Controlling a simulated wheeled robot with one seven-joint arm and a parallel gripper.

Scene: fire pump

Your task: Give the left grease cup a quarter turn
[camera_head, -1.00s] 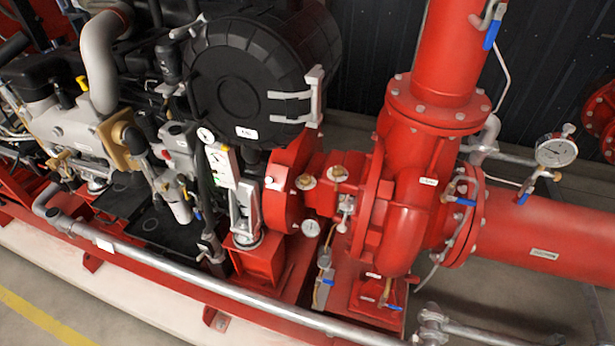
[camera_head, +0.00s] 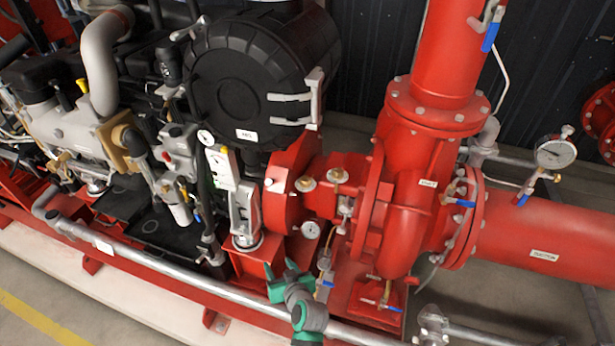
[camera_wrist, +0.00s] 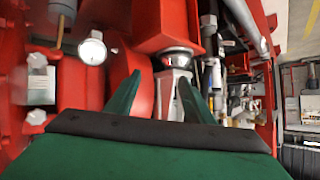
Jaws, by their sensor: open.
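The left grease cup (camera_head: 306,183) looks like a small pale cap on a brass-coloured base, on top of the red housing between engine and pump. A similar right cup (camera_head: 338,174) sits just beside it. My green-fingered gripper (camera_head: 281,268) is open and empty, low in front of the red frame, well below and slightly left of the left cup. Its two fingers also show in the wrist view (camera_wrist: 157,88), with nothing between the tips. I cannot make out either cup in the wrist view.
A small dial gauge (camera_head: 311,229) hangs below the cups, between them and my gripper. A grey pipe (camera_head: 190,284) runs along the front of the red base. A silver engine mount (camera_head: 244,215) stands left of the cups, and the red pump casing (camera_head: 405,220) right.

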